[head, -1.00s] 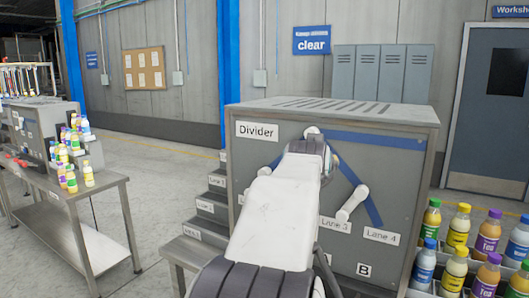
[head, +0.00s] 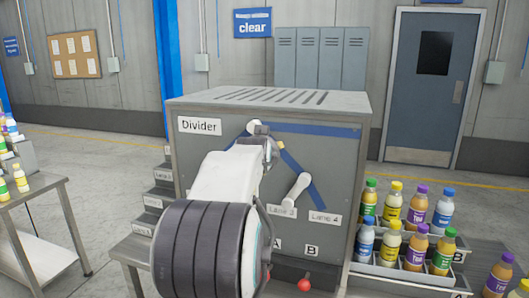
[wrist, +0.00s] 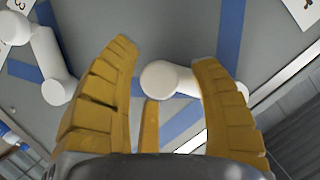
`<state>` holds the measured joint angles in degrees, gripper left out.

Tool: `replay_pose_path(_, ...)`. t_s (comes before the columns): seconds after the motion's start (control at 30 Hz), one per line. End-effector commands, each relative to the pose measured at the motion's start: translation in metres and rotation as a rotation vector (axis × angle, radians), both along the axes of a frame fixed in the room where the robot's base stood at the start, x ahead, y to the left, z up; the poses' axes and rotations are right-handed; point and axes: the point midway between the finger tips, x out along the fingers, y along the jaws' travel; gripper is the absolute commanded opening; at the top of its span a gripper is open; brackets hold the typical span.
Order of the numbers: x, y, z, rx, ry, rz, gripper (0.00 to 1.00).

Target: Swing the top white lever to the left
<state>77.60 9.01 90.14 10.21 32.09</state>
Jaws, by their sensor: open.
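The top white lever (head: 254,128) is on the front panel of the grey Divider machine (head: 345,165). In the head view only its round white end shows; my gripper hides the rest. My gripper (head: 280,147) is in front of the panel, just right of and below that end. In the wrist view, my gripper (wrist: 165,70) is open, with yellow fingers on either side of a white lever's round end (wrist: 165,78). The lever runs right, behind the right finger. I cannot tell whether the fingers touch it.
A second white lever (head: 297,190) sits lower right on the panel, and it also shows in the wrist view (wrist: 45,60). A red knob (head: 304,285) is below. Crates of bottles (head: 395,275) stand right of the machine. A steel table (head: 35,195) is at left.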

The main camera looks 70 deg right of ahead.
Motion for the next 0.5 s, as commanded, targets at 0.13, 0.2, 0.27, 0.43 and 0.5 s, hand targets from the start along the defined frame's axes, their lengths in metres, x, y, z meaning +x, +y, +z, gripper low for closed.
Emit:
replay_pose_path(0.13,0.0002,-0.0007,-0.0002,0.0,0.0,0.0,0.57)
replay_pose_path(0.2,0.0002,-0.0006,-0.0002,0.0,0.0,0.0,0.57)
replay_pose_path(0.27,0.0002,-0.0006,-0.0001,0.0,0.0,0.0,0.57)
replay_pose_path(0.43,0.0002,-0.0005,-0.0001,0.0,0.0,0.0,0.45)
replay_pose_path(0.5,0.0002,-0.0004,-0.0001,0.0,0.0,0.0,0.39)
